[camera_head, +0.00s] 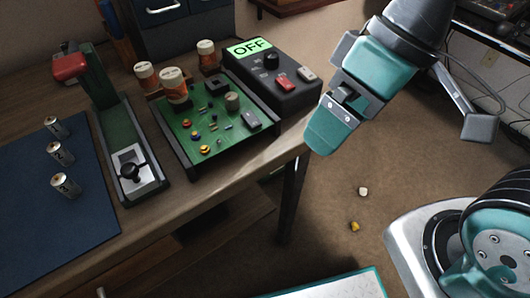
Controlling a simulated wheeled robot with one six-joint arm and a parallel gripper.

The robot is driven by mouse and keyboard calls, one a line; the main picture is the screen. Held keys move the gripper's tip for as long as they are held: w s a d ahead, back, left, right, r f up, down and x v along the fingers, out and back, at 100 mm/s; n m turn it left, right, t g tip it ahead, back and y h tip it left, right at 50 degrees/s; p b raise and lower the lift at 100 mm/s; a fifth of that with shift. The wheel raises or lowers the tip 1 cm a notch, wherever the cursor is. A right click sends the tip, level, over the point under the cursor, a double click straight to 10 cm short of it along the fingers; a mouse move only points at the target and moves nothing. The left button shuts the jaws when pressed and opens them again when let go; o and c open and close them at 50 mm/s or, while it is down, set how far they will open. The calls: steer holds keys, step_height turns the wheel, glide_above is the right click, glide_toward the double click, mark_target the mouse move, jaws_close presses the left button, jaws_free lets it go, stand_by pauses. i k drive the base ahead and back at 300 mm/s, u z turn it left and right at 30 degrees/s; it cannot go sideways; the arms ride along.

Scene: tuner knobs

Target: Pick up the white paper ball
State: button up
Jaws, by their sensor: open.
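A small white paper ball (363,191) lies on the brown floor, right of the desk's front leg. My gripper (326,134) hangs at the upper middle right, over the floor beside the desk. Its teal jaw end points down and left, above and to the left of the ball in the picture. It is apart from the ball and nothing shows held in it. The gap between the jaws is hard to see from this angle.
A small yellow crumpled piece (354,226) lies near the ball. The wooden desk (225,178) carries a green circuit board (212,142), a dark box reading OFF (275,92), orange-white bottles, a red-handled press (70,67) and batteries on a blue mat (30,205). The desk leg (292,190) stands left of the ball.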

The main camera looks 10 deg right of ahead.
mark_target(363, 191)
steer(key=z, duration=0.3)
steer(key=k, duration=0.45)
steer(key=z, duration=1.25)
steer(key=i, duration=0.9)
steer(key=u, duration=0.75)
steer(key=i, duration=0.45)
steer(key=u, duration=0.45)
